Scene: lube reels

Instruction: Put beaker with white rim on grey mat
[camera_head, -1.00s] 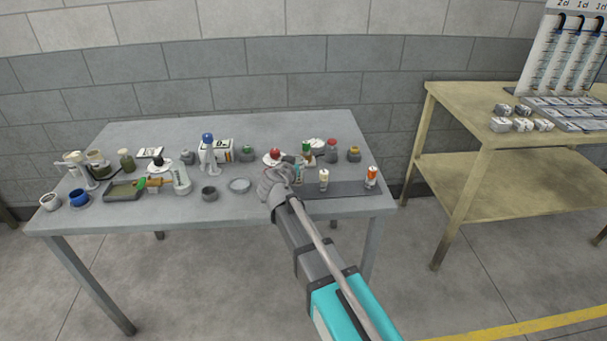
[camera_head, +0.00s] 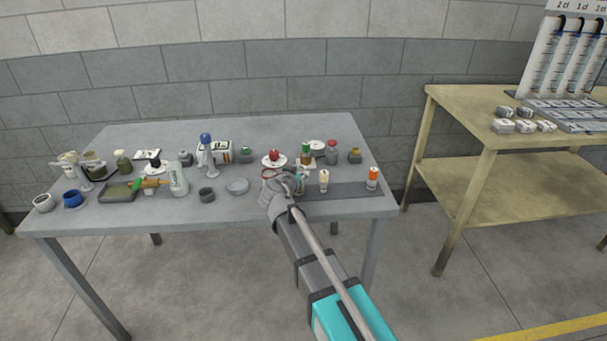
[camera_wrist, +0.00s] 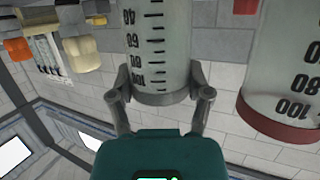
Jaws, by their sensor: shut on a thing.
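My gripper (camera_head: 284,184) is over the front right part of the grey table. In the wrist view, upside down, its two fingers (camera_wrist: 160,85) are shut on a clear graduated beaker (camera_wrist: 157,45), close to its pale greyish rim. In the head view this beaker (camera_head: 299,183) is small and partly hidden by my gripper. The dark grey mat (camera_head: 345,190) lies at the table's right end, just right of the gripper. I cannot tell whether the beaker touches the mat or table. A beaker with a red rim (camera_wrist: 280,125) stands close beside, apart from the fingers.
A white-capped bottle (camera_head: 324,180) and an orange-capped bottle (camera_head: 372,178) stand on the mat. Several bottles and pots line the table behind. The mat's front has bare room between the bottles.

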